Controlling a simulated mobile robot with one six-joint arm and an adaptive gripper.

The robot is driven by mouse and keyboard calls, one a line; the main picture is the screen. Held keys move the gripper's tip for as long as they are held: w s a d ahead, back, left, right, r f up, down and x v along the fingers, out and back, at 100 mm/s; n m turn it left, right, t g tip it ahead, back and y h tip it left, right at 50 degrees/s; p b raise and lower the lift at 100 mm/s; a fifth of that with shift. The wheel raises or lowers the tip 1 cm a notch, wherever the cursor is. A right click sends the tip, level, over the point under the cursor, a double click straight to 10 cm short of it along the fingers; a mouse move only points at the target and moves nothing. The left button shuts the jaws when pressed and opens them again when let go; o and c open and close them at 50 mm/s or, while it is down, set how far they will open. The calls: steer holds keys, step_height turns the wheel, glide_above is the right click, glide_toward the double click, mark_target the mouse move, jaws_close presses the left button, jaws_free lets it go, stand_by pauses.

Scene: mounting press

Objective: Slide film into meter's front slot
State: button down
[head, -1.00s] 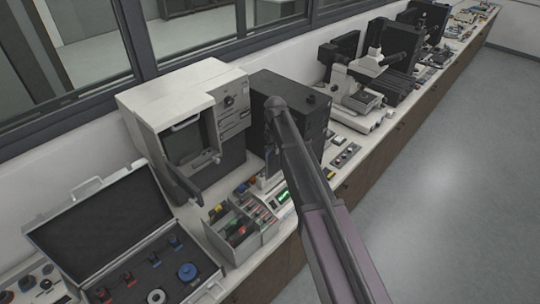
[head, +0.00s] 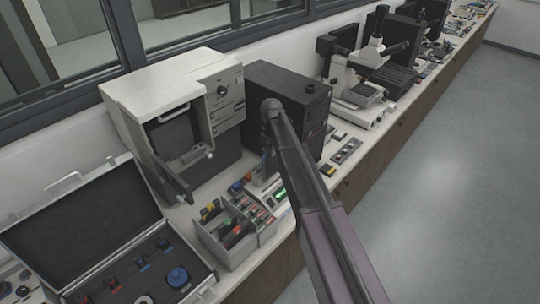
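A small device with a lit green display (head: 281,193) sits on the bench, partly behind my arm; it may be the meter, but its front slot cannot be made out. I cannot pick out the film. A grey divided bin (head: 222,254) in front of it holds several flat items with coloured edges, too small to identify. My arm rises from the lower right to a dark rounded joint in front of the black box. A short part seems to hang below that joint, just behind the display, but my gripper's fingers cannot be made out.
A white machine (head: 171,88) with an open front bay stands left of a black box (head: 290,88). An open case (head: 82,236) lies at lower left. A microscope (head: 372,62) stands farther along the bench. The floor (head: 450,160) to the right is clear.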

mark_target(271, 157)
steer(key=shift+f, duration=0.2)
stand_by(0.3)
steer(key=shift+f+b, duration=1.45)
steer(key=shift+b, duration=0.05)
steer(key=shift+f, duration=0.1)
steer(key=shift+f+b, duration=1.7)
steer(key=shift+b, duration=0.15)
steer(key=shift+f, duration=0.2)
steer(key=shift+f+b, duration=1.55)
steer(key=shift+b, duration=0.15)
steer(key=c, duration=0.7)
jaws_free()
